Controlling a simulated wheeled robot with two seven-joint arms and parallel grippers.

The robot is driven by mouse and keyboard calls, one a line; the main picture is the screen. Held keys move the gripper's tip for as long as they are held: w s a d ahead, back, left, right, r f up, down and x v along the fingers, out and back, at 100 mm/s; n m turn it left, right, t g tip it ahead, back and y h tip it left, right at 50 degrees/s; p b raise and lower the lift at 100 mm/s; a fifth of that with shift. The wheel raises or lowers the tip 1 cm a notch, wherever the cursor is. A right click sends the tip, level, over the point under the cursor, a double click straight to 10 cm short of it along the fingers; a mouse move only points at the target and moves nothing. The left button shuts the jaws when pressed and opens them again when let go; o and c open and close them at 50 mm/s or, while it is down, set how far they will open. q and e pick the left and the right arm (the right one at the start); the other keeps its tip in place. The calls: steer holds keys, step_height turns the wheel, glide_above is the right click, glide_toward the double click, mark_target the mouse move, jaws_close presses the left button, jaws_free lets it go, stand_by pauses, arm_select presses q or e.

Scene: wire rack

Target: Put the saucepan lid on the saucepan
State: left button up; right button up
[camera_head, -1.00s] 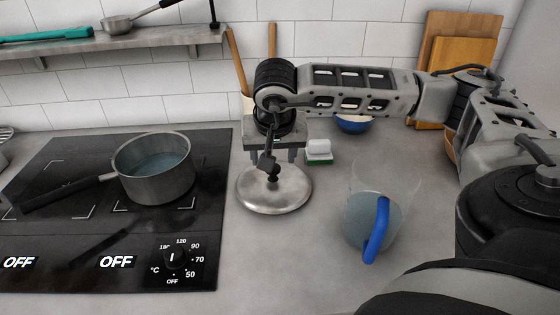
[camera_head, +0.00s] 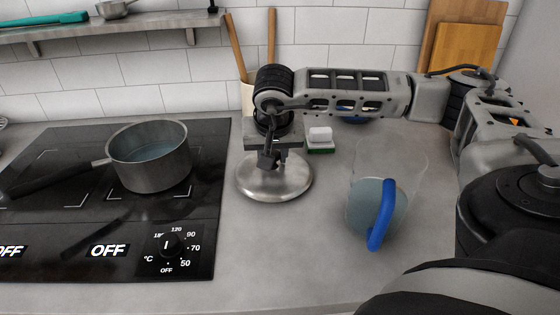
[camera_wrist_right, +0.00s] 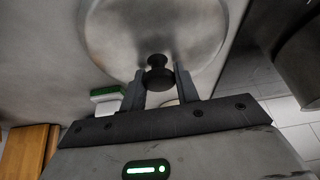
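The saucepan lid (camera_head: 255,187) is a round metal disc lying flat on the counter, right of the hob. It also shows in the right wrist view (camera_wrist_right: 195,25) with its dark knob (camera_wrist_right: 158,77). My right gripper (camera_head: 270,162) is directly above the lid, pointing down. In the wrist view its fingers (camera_wrist_right: 160,82) are apart, one on each side of the knob; whether they touch it is unclear. The grey saucepan (camera_head: 152,172) stands upright and uncovered on the hob, with liquid inside and its handle toward the left. My left gripper is out of view.
The black hob (camera_head: 120,217) fills the left. A clear jug with a blue handle (camera_head: 381,215) stands right of the lid. A sponge (camera_head: 319,137) lies behind. A shelf (camera_head: 110,31) hangs above the hob. The front counter is clear.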

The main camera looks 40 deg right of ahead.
mark_target(273, 153)
jaws_close()
steer(key=shift+r, duration=0.15)
steer(key=shift+r, duration=0.15)
steer(key=shift+r+p, duration=0.7)
steer(key=shift+r, duration=0.1)
steer(key=shift+r+p, duration=1.8)
steer(key=shift+r, duration=0.65)
steer(key=shift+w+a, duration=0.1)
